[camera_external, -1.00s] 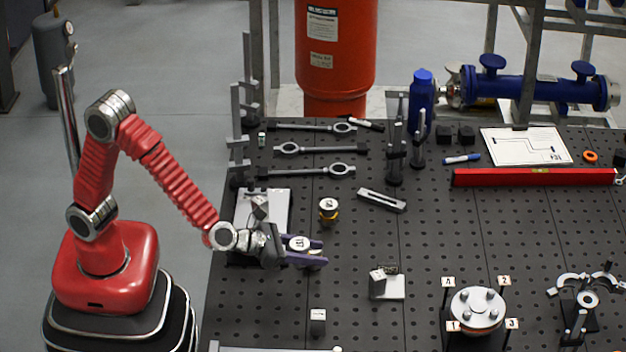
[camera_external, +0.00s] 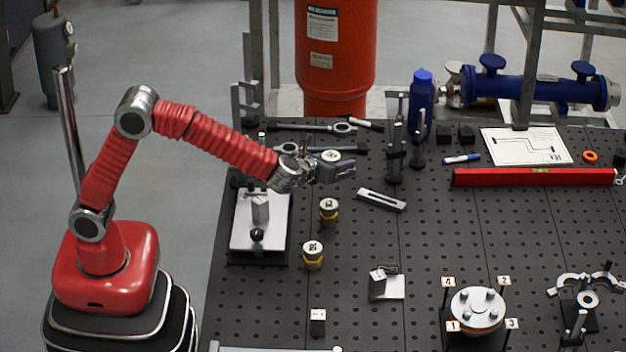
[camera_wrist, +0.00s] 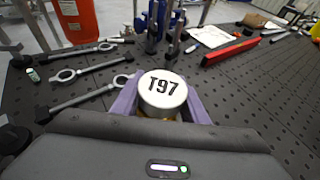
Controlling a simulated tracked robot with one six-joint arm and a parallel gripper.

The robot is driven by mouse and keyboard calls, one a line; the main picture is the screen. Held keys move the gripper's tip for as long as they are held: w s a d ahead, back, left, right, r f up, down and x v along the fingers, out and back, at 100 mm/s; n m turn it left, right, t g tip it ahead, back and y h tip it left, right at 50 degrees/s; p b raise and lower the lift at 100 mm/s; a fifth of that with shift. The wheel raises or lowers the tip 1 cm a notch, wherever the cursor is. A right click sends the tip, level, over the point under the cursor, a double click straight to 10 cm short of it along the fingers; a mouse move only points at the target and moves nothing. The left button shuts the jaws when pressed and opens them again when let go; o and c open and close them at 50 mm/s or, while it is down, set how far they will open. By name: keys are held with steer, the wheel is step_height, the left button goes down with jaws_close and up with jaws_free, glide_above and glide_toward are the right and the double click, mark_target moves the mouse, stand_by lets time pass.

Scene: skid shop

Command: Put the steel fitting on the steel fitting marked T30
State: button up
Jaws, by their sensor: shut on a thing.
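A steel fitting with a round white top marked T97 (camera_wrist: 162,90) sits between the purple fingers of my gripper (camera_external: 340,168). The fingers are shut on it, and it also shows in the external view (camera_external: 331,156), held above the back left of the bench. Two similar steel fittings with yellowish lower bands stand upright on the bench in the external view, below my gripper in the picture: one further back (camera_external: 328,211) and one nearer the front (camera_external: 313,256). Their top marks are too small to read surely, so I cannot tell which is T30.
Long wrenches (camera_external: 318,128) lie behind my gripper. A slotted bar (camera_external: 381,200) lies right of the fittings. A plate with a block (camera_external: 245,238) is at left, and a small block (camera_external: 318,322) stands near the front. Upright clamps (camera_external: 396,150) stand to the right.

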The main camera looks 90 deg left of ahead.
mark_target(329, 213)
steer(key=shift+s, duration=0.2)
steer(key=shift+f, duration=0.1)
step_height(329, 213, down, 6)
stand_by(0.5)
steer(key=shift+f, duration=0.1)
steer(key=shift+f, duration=1.85)
steer(key=o, duration=1.1)
steer(key=shift+f, duration=0.1)
steer(key=shift+o, duration=0.4)
